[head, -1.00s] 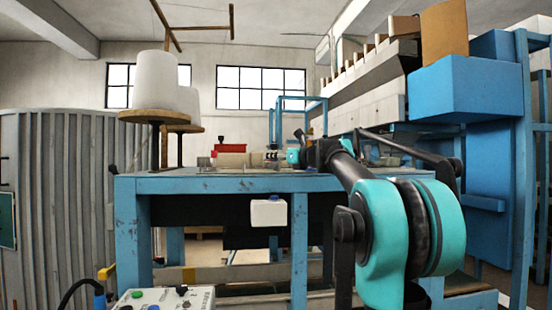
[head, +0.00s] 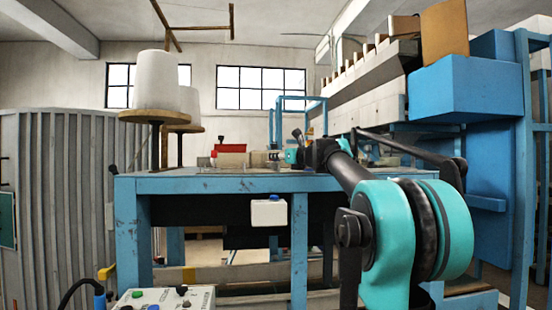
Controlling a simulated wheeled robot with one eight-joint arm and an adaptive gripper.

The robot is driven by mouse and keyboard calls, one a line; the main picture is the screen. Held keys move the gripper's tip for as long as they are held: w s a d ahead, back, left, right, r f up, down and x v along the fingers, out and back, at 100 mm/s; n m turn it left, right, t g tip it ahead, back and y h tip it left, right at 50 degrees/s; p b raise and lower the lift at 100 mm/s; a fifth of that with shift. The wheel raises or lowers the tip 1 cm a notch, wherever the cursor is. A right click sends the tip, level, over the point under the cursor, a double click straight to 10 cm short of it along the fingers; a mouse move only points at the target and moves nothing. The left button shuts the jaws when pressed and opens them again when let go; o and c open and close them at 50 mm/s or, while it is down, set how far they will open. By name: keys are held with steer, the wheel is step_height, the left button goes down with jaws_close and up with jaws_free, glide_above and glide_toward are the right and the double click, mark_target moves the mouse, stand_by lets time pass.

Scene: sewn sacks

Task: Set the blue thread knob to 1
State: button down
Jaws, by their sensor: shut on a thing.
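My gripper (head: 273,156) is small and far off, over the back of the blue table, at the end of my black and teal arm. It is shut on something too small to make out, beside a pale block. I cannot make out a blue thread knob or its number marks at the gripper. A white box (head: 268,213) with a blue top hangs at the table's front edge. A grey control panel (head: 165,299) at the lower left carries green, blue and black knobs or buttons; its markings are unreadable.
The blue table (head: 210,184) has a bare front left part. White thread cones (head: 160,80) stand on round wooden discs at left. A red bin (head: 230,141) and a pale block (head: 232,159) sit at the back. Blue machinery (head: 465,90) fills the right side.

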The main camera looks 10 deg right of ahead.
steer(key=m+t+h, duration=0.1)
steer(key=h, duration=0.1)
steer(key=m+h, duration=0.2)
steer(key=shift+a+t, duration=0.2)
steer(key=shift+t, duration=0.2)
steer(key=m+h, duration=0.2)
steer(key=h, duration=0.1)
steer(key=m+h, duration=0.2)
steer(key=h, duration=0.2)
steer(key=m+g+h, duration=0.1)
steer(key=m+h, duration=0.2)
steer(key=h, duration=0.1)
steer(key=m+g+h, duration=0.2)
steer(key=m+h, duration=0.1)
steer(key=h, duration=0.1)
steer(key=shift+d, duration=0.15)
steer(key=shift+m+g+h, duration=0.3)
steer(key=shift+g+h, duration=0.1)
steer(key=shift+h, duration=0.1)
steer(key=c, duration=1.3)
jaws_free()
steer(key=shift+c, duration=0.2)
steer(key=v, duration=1.2)
